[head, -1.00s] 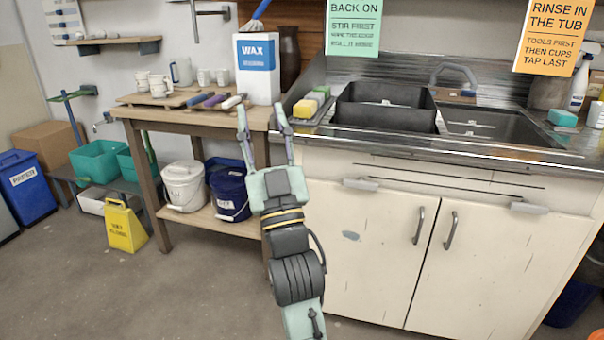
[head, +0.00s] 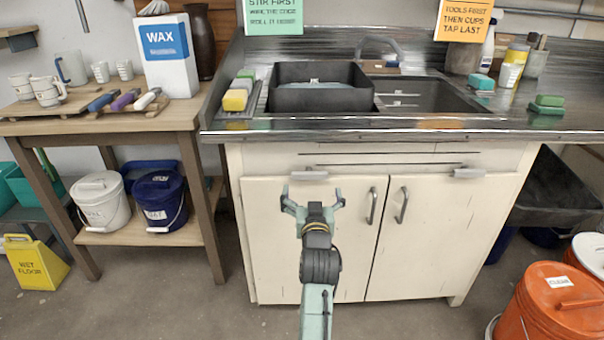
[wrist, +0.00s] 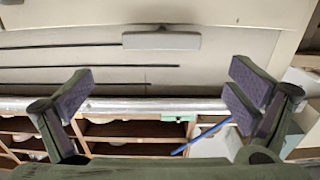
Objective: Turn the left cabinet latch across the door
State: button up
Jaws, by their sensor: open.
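The left latch (head: 309,174) is a light grey bar lying level at the top of the left cabinet door (head: 262,240). It also shows in the wrist view (wrist: 162,40), level and unobstructed, near the top middle. The right latch (head: 468,172) lies level above the right door (head: 440,235). My gripper (head: 313,197) is open and empty, its fingers spread wide in front of the left door. In the head view it appears just below the left latch. In the wrist view my gripper (wrist: 160,95) has the latch between and beyond its fingers, apart from both.
Door handles (head: 373,205) and (head: 402,205) stand out right of my gripper. The metal counter (head: 400,125) overhangs above. A wooden table (head: 100,122) with buckets stands left. An orange bucket (head: 545,310) stands on the floor at right.

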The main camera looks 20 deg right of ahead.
aim_at(310, 174)
jog(key=p+x, duration=0.1)
jog(key=x, duration=0.7)
jog(key=shift+a, duration=0.1)
jog(key=shift+s, duration=0.1)
jog(key=c, duration=1)
